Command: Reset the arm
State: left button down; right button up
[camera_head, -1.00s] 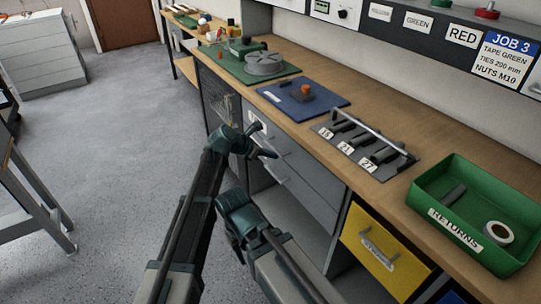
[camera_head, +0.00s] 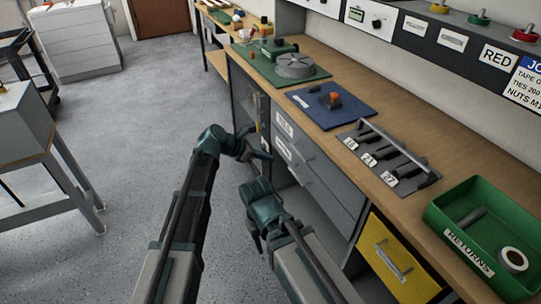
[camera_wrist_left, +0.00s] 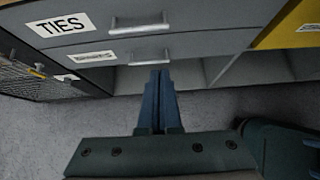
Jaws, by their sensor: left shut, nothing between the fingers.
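My left arm reaches in from the bottom of the head view, and its gripper (camera_head: 262,155) is in front of the grey drawers below the bench. In the left wrist view the left gripper's fingers (camera_wrist_left: 160,82) are together with nothing between them, pointing at the drawer fronts. They look apart from the drawer handles. My right arm (camera_head: 285,240) is folded beside it at the bottom middle of the head view. Its fingertips are not clearly visible.
The wooden bench (camera_head: 395,205) runs along the right. It carries a green returns tray (camera_head: 440,218), a tool rack (camera_head: 410,178), a blue mat (camera_head: 354,118) and a green mat (camera_head: 265,70). Grey drawers (camera_head: 318,180) and a yellow drawer (camera_head: 377,262) are below. The floor at left is open, beside a grey stand (camera_head: 50,160).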

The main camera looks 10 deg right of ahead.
pick_arm(q)
jog(key=s+a+f+m+g+y, duration=0.1)
jog(key=s+a+f+m+y, duration=0.2)
jog(key=s+a+m, duration=0.5)
jog(key=s+a+f+m+g+y, duration=0.15)
jog(key=s+a+m+y, duration=0.35)
jog(key=a, duration=0.5)
jog(key=s+a+f+m+y, duration=0.2)
jog(key=s+a+f+m, duration=0.2)
jog(key=s+a+m, duration=0.4)
jog(key=s+d+m+g+y, duration=0.1)
jog(key=s+d+m, duration=0.5)
jog(key=d, duration=0.5)
notch_tip(320, 180, up, 16)
jog(key=n+p, duration=0.1)
jog(key=p, duration=1.4)
jog(key=shift+s+a+r+n+p, duration=0.15)
jog(key=shift+a+n+p, duration=0.1)
jog(key=shift+n+p, duration=0.1)
jog(key=shift+d, duration=0.1)
